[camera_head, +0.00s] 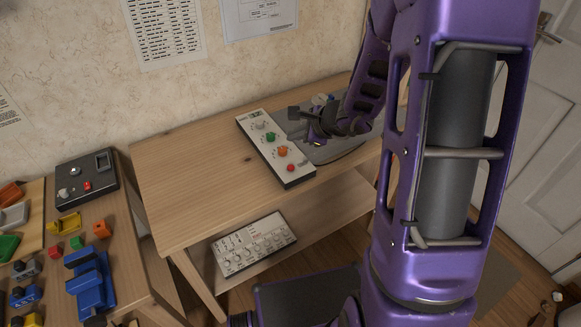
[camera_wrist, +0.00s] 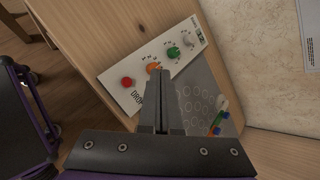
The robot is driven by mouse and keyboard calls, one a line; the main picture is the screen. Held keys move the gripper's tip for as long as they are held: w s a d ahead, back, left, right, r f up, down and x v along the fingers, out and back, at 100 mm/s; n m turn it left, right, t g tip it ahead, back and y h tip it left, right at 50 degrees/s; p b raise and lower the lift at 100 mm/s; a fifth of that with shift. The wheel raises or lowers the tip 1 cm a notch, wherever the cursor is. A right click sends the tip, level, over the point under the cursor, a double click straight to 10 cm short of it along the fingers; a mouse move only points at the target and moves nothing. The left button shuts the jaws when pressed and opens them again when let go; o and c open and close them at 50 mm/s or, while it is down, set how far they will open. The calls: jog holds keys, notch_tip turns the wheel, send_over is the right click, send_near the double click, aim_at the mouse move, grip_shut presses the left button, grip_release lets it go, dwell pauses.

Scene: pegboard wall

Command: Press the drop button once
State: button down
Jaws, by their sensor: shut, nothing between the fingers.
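A white control panel (camera_head: 275,151) with a dark edge lies on the wooden table. It carries a red button (camera_head: 290,168) at its near end and an orange knob (camera_head: 282,151), a green knob (camera_head: 270,137) and a pale knob beyond it. In the wrist view the red button (camera_wrist: 128,81) is left of my fingertips, near printed lettering that seems to begin "DRO" and is partly hidden by the fingers. My gripper (camera_wrist: 160,74) is shut and empty, its tips near the orange knob (camera_wrist: 153,68) in the picture. In the head view my gripper (camera_head: 313,140) is right of the panel.
A grey plate (camera_head: 335,152) with small coloured pieces lies right of the panel. A second panel with several knobs (camera_head: 255,243) sits on the lower shelf. A left-hand table holds a dark box (camera_head: 87,182) and coloured blocks (camera_head: 90,285). The table top left of the panel is clear.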

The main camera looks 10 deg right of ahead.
notch_tip(320, 180, down, 8)
jog(key=b, duration=0.6)
jog(key=shift+f+b, duration=0.2)
jog(key=shift+b, duration=0.1)
jog(key=shift+f, duration=0.15)
dwell(1.4)
jog(key=shift+f, duration=0.25)
jog(key=shift+f, duration=0.3)
dwell(0.8)
jog(key=shift+r+p, duration=0.45)
jog(key=shift+r, duration=0.3)
jog(key=shift+r+p, duration=1.65)
jog(key=shift+r, duration=0.85)
